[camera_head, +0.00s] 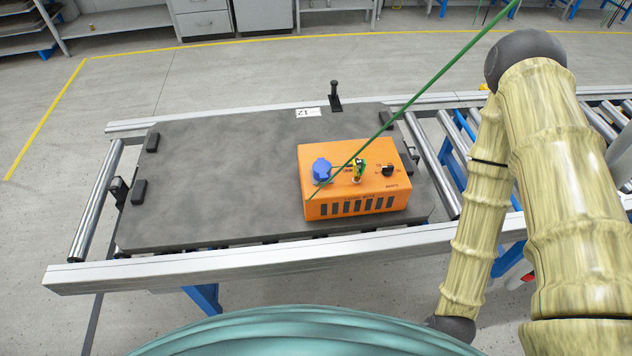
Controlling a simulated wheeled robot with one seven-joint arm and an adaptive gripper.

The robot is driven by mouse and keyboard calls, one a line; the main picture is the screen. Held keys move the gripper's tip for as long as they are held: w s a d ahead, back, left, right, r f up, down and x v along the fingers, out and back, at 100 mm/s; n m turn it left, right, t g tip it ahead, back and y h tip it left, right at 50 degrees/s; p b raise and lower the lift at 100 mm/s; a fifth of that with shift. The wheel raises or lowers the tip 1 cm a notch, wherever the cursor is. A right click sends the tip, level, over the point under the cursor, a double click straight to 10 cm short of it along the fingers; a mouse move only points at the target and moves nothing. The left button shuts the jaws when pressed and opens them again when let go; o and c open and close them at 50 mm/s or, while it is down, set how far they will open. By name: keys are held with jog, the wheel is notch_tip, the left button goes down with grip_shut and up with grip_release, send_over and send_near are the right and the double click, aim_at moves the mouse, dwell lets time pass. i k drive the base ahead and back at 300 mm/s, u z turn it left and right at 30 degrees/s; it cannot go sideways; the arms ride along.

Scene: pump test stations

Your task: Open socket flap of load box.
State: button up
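The load box (340,203) is an orange case on the right part of a dark grey plate (215,180). The blue socket flap (321,168) is on the left of its top face. It looks closed, but it is too small to be sure. Beside it stand a small green and yellow part (358,168) and a black knob (388,170). My arm rises at the right and bends down to a dark joint near the bottom edge, well apart from the box. My gripper does not show.
The plate rests on a roller conveyor with a metal front rail (250,264). A thin green line crosses diagonally in front of the box. A black post (335,97) stands at the rear rail. The plate left of the box is clear.

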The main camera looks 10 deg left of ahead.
aim_at(321, 167)
jog(key=u, duration=2.65)
jog(key=i, duration=1.05)
jog(key=z, duration=2.75)
